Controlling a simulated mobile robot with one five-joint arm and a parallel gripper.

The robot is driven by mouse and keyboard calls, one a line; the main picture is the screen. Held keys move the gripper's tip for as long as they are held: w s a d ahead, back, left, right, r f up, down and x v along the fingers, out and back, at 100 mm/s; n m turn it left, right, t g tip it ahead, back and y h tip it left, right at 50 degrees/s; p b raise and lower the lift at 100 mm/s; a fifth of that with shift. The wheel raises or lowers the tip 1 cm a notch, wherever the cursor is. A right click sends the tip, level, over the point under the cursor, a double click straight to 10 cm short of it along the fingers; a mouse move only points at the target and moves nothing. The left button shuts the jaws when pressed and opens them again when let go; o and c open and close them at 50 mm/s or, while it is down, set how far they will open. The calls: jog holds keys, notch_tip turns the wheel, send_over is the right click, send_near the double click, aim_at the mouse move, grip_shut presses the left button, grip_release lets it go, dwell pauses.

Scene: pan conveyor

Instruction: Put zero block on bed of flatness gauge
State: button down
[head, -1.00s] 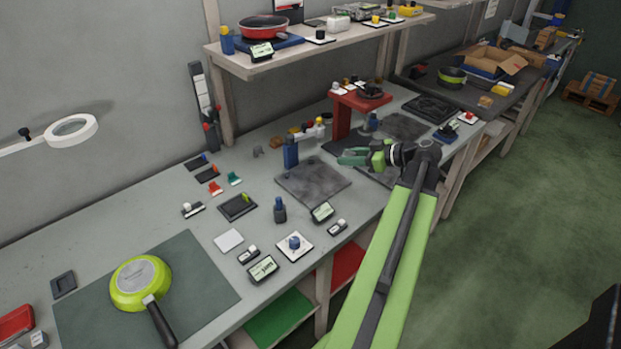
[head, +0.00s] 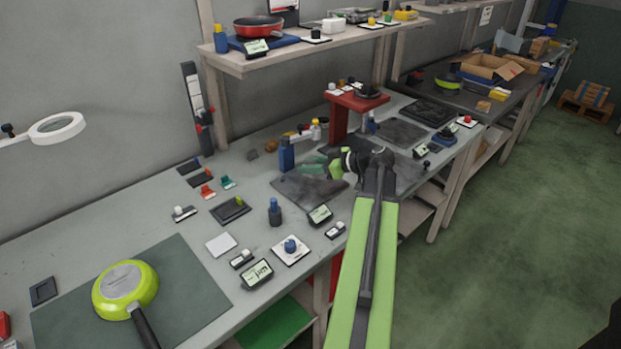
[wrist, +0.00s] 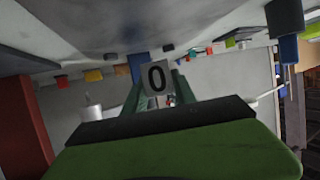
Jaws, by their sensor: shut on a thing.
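The zero block (wrist: 157,77), a small grey block marked with a black "0", is between the green fingers of my gripper (wrist: 158,88) in the wrist view. In the head view my gripper (head: 314,169) is over the back right part of a dark grey slab (head: 300,190), which appears to be the flatness gauge's bed, with a blue post (head: 287,154) at its back left. The slab also shows along the top of the tilted-over wrist view (wrist: 95,25). The block is hidden or too small to tell in the head view. The gap beneath it cannot be judged.
A red stand (head: 340,120) is behind and right of my gripper. A dark bottle (head: 275,212) and small display (head: 320,215) stand before the slab. A green pan (head: 125,288) lies on a mat at left. A shelf (head: 300,50) overhangs the back.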

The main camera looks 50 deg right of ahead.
aim_at(310, 176)
notch_tip(310, 176, down, 4)
jog(key=b, duration=0.3)
jog(key=shift+r, duration=0.2)
jog(key=shift+f, duration=0.25)
jog(key=c, duration=1)
grip_release()
jog(key=shift+r, duration=0.1)
jog(key=shift+r, duration=0.1)
jog(key=shift+s+d+r, duration=0.1)
jog(key=shift+s+r, duration=0.15)
jog(key=p+v, duration=0.4)
jog(key=v, duration=0.6)
jog(key=shift+s+d+r, duration=0.1)
jog(key=shift+s+r, duration=0.05)
jog(key=shift+s, duration=0.1)
jog(key=shift+s+d+p, duration=0.1)
jog(key=shift+s+p, duration=0.2)
jog(key=shift+s, duration=0.1)
